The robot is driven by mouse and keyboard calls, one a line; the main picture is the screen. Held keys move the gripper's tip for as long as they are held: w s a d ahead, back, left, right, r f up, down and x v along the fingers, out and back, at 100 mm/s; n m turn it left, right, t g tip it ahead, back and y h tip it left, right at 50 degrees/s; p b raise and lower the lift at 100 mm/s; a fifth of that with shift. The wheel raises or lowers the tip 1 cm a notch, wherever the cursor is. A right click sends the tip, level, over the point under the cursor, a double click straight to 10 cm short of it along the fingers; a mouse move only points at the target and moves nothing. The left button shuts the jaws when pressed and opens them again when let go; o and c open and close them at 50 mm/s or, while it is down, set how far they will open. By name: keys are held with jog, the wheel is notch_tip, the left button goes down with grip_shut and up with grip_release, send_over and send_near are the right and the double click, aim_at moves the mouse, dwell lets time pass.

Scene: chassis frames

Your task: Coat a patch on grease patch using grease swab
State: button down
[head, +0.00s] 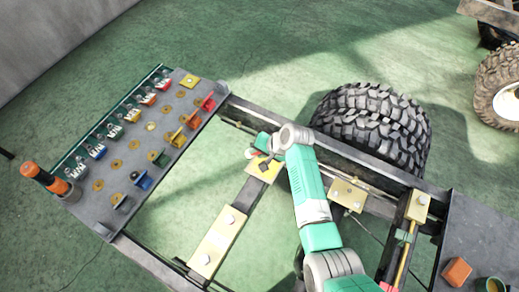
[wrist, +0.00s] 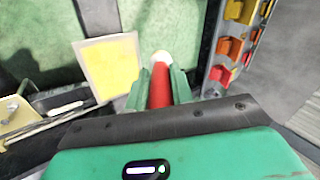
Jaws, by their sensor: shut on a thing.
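My gripper (head: 264,146) is over the chassis frame in the head view, at the end of my green and grey arm. In the wrist view my gripper (wrist: 157,88) is shut on the grease swab (wrist: 160,84), which has a red handle and a pale rounded tip pointing away from me. A yellow square with a pale border (wrist: 109,66), likely the grease patch, lies just left of the swab tip. A visible gap separates them in the picture; their difference in height is unclear. In the head view the gripper mostly hides the swab.
A grey panel (head: 151,127) with coloured blocks and several bottles along its edge stands at left, with an orange-and-black tool (head: 45,180) at its corner. A large tyre (head: 372,128) is behind the frame rail. An orange block (head: 456,272) sits at lower right.

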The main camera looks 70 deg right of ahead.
jog(key=shift+f+b, duration=3.55)
jog(key=shift+f, duration=0.25)
jog(key=shift+s+r+p, duration=0.1)
jog(key=shift+s+p, duration=0.15)
jog(key=shift+p, duration=0.15)
jog(key=shift+s+a+p, duration=0.2)
jog(key=shift+s+p, duration=0.35)
jog(key=shift+s, duration=1)
jog(key=shift+w+d+f+b, duration=0.15)
jog(key=shift+w+b, duration=0.35)
jog(key=shift+w, duration=0.35)
jog(key=shift+w+d+f+b, duration=0.15)
jog(key=shift+w+b, duration=0.3)
jog(key=shift+w, duration=0.4)
notch_tip(320, 180, up, 3)
jog(key=shift+w+a+f+p, duration=0.1)
jog(key=shift+w+a+p, duration=0.05)
jog(key=shift+p, duration=0.75)
notch_tip(320, 180, up, 6)
jog(key=p, duration=0.5)
jog(key=shift+f+p, duration=0.25)
jog(key=shift+p, duration=0.05)
